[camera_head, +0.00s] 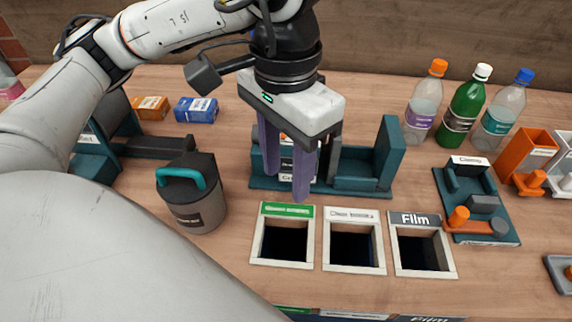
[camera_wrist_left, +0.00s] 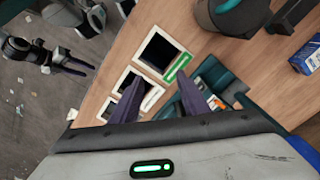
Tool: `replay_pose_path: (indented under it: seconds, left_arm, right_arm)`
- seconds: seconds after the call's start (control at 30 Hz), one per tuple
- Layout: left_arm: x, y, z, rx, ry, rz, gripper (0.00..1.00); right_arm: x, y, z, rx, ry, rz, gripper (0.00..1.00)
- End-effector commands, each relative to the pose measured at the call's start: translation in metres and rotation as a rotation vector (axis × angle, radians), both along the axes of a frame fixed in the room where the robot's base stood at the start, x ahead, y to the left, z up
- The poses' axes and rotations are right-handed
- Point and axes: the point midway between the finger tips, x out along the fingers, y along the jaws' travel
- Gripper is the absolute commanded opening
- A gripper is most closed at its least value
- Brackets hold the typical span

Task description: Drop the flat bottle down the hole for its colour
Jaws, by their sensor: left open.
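My left gripper (camera_head: 284,188) is open, fingers down, over the teal cradle (camera_head: 365,185) in the head view. Its fingers partly hide a small orange and white object and a white label at the cradle; I cannot tell whether this is the flat bottle. In the left wrist view the fingers (camera_wrist_left: 170,105) are apart with nothing clear between them. The green-labelled hole (camera_head: 283,262), the clear-bottles hole (camera_head: 353,267) and the Film hole (camera_head: 422,271) lie in front of the cradle, framed in white. In the left wrist view a dark gripper (camera_wrist_left: 75,65), apparently my right, hangs over the floor.
A grey canister (camera_head: 192,208) with a teal handle stands left of the holes. Orange (camera_head: 151,107) and blue (camera_head: 196,110) boxes lie behind it. Upright clear (camera_head: 424,106), green (camera_head: 462,112) and blue-capped (camera_head: 500,118) bottles stand at the back right, behind a teal clamp fixture (camera_head: 507,228).

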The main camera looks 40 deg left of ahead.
Motion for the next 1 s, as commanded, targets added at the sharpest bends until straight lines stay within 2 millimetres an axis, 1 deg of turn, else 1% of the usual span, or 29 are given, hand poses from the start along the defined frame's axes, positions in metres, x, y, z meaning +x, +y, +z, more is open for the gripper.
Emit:
replay_pose_path:
  seconds: [0.07, 0.17, 0.27, 0.3, 0.4, 0.5, 0.6, 0.77, 1.0]
  left_arm:
    - [0.0, 0.0, 0.003, 0.0, -0.001, 0.0, 0.41]
    - [0.001, -0.001, 0.013, -0.002, -0.004, 0.0, 0.41]
    - [0.001, -0.001, 0.031, -0.002, -0.006, -0.002, 0.41]
    - [0.001, 0.0, 0.041, -0.001, -0.007, 0.0, 0.41]
    - [0.001, 0.0, 0.062, 0.0, -0.006, 0.001, 0.41]
    - [0.001, 0.0, 0.079, 0.0, -0.005, 0.001, 0.41]
    - [0.0, 0.0, 0.092, 0.0, -0.003, 0.001, 0.41]
    - [0.0, 0.0, 0.102, 0.0, -0.001, 0.0, 0.41]
    - [0.0, 0.0, 0.103, 0.0, 0.0, -0.001, 0.41]
  right_arm:
    - [0.0, 0.0, 0.0, 0.0, 0.0, 0.0, 0.43]
    - [0.0, 0.0, 0.0, 0.001, 0.0, -0.001, 0.43]
    - [0.0, 0.0, 0.0, 0.001, 0.0, -0.001, 0.43]
    - [0.0, 0.0, 0.003, 0.001, 0.0, -0.001, 0.43]
    - [0.0, 0.0, 0.006, 0.002, -0.002, -0.002, 0.43]
    - [-0.001, -0.001, 0.009, 0.002, -0.001, -0.004, 0.43]
    - [-0.001, -0.002, 0.01, 0.002, 0.0, -0.006, 0.43]
    - [-0.001, -0.003, 0.012, 0.002, 0.0, -0.008, 0.43]
    - [-0.002, -0.003, 0.011, 0.001, 0.002, -0.008, 0.43]
